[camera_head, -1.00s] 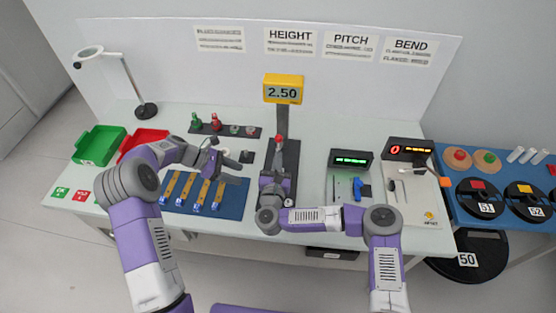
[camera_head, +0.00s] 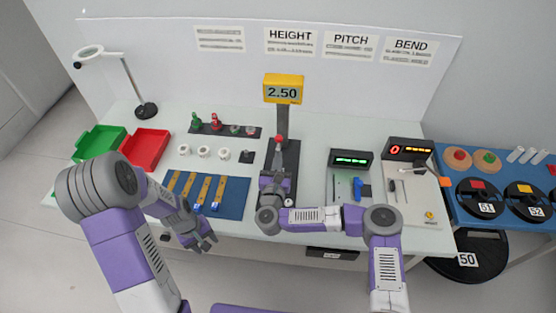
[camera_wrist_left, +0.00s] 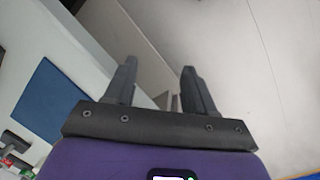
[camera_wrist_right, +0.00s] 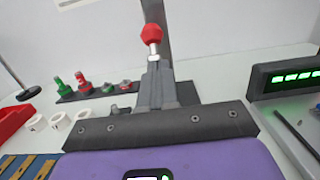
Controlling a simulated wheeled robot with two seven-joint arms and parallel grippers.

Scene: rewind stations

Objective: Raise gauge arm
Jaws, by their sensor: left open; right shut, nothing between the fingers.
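The height gauge stands at the middle of the bench, with a yellow display (camera_head: 283,89) reading 2.50 on a grey post (camera_head: 282,124). A red knob (camera_head: 279,140) sits low in front of the post; it also shows in the right wrist view (camera_wrist_right: 152,33), on a short metal stem just beyond the fingertips. My right gripper (camera_head: 277,158) is shut and empty, its fingers at the gauge just below the knob. In the right wrist view I cannot tell whether the fingertips (camera_wrist_right: 155,72) touch the stem. My left gripper (camera_head: 209,245) is open and empty, off the bench's front edge; its fingers (camera_wrist_left: 158,82) show apart.
A blue mat (camera_head: 233,197) with several brass strips lies left of the gauge, with white rings (camera_head: 204,152) behind it. Red (camera_head: 146,149) and green trays are at the left. The pitch device (camera_head: 351,159) and bend device (camera_head: 409,149) stand at the right.

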